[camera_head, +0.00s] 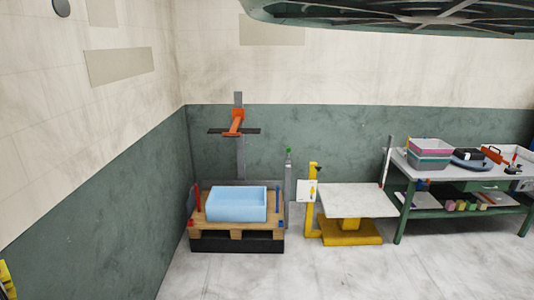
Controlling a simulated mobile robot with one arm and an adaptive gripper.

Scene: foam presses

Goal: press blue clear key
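I cannot make out a key that is clearly a blue clear key in the head view. A grey post (289,178) with a small green top (288,151) stands right of the foam press (239,150). Any smaller keys on it are too small to tell. The press has an orange arm and a dark crossbar on a grey column. Below it, a light blue block or bin (236,205) rests on a wooden pallet (210,226) over a dark base. Small red and blue parts show at the pallet's edges. My gripper is not in view.
A yellow lift table (350,238) with a grey top stands right of the press. A green-framed workbench (400,222) with bins and tools is at the right. A dark, green-rimmed structure (400,14) hangs across the top right. The front floor (320,275) is clear.

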